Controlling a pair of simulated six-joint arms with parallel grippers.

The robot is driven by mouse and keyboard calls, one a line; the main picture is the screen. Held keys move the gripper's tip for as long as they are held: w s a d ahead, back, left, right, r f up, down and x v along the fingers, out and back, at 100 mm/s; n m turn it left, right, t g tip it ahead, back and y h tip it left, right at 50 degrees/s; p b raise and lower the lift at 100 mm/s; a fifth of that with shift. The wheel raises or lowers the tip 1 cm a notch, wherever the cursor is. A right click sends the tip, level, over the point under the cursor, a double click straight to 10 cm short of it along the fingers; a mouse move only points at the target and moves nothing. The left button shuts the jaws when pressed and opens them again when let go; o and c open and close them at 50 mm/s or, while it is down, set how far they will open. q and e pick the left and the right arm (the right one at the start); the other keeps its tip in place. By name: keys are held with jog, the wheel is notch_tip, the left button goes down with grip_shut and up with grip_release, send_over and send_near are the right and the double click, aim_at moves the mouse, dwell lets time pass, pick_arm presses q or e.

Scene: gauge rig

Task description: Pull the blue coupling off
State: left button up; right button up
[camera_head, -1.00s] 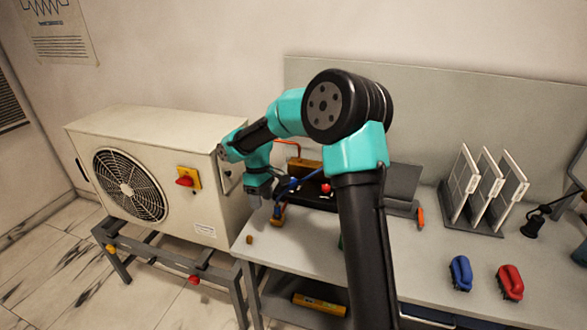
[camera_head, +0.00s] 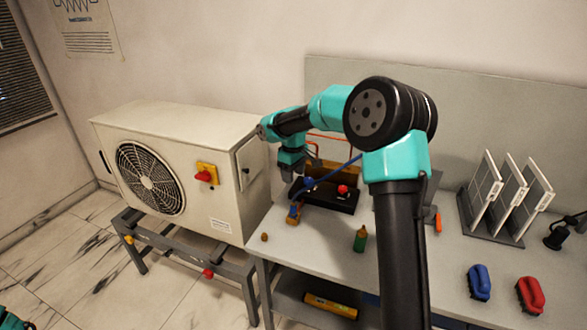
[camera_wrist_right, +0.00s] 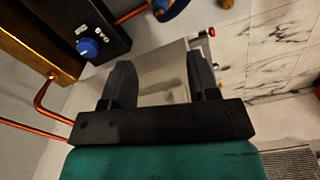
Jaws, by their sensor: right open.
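The blue coupling (camera_head: 293,211) is a small blue piece with a brass-coloured part, low at the left end of the bench beside the outdoor unit. It seems to show partly at the top edge of the right wrist view (camera_wrist_right: 163,5). A blue hose (camera_head: 338,171) runs near it, by the black manifold (camera_head: 330,199). My right gripper (camera_head: 288,177) is above the coupling, apart from it. In the right wrist view its two dark fingers (camera_wrist_right: 161,85) are spread with nothing held between them.
The cream outdoor unit (camera_head: 190,160) with a red switch (camera_head: 204,175) stands left. The bench front is mostly clear.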

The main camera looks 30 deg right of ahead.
aim_at(293, 202)
notch_tip(293, 202, down, 15)
jog(key=shift+f, duration=0.1)
dwell(0.5)
jog(key=shift+c, duration=0.2)
grip_shut()
dwell(0.6)
